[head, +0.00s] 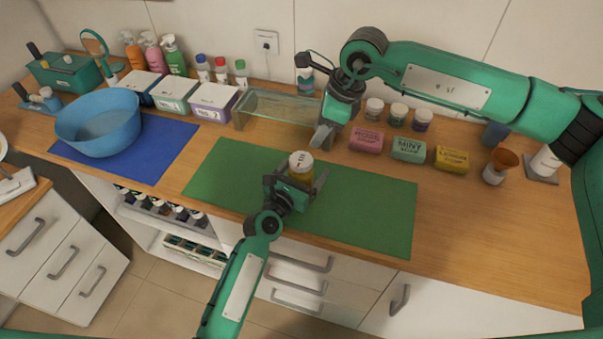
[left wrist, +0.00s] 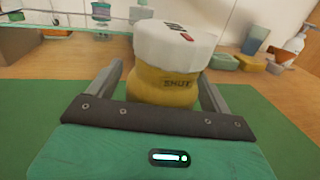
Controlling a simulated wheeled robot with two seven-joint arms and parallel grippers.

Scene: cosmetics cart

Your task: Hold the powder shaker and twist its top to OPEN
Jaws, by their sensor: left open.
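The powder shaker (head: 301,160) stands upright on the green mat (head: 375,205), with a white top and a yellow body. In the left wrist view the shaker (left wrist: 165,85) shows the word "SHUT" on its body and a red mark on its top. My left gripper (head: 297,184) is open, with one finger on each side of the shaker's body. Whether the fingers touch it I cannot tell. My right gripper (head: 322,136) hangs above and behind the shaker, slightly to the right, clear of the top. Its finger gap is not clear.
A glass shelf stand (head: 275,106) is behind the mat. Pink, green and yellow soap blocks (head: 408,149) and several small jars (head: 398,115) are to the right. A blue bowl (head: 98,125) sits on a blue mat (head: 165,147) at left. The mat's right part is clear.

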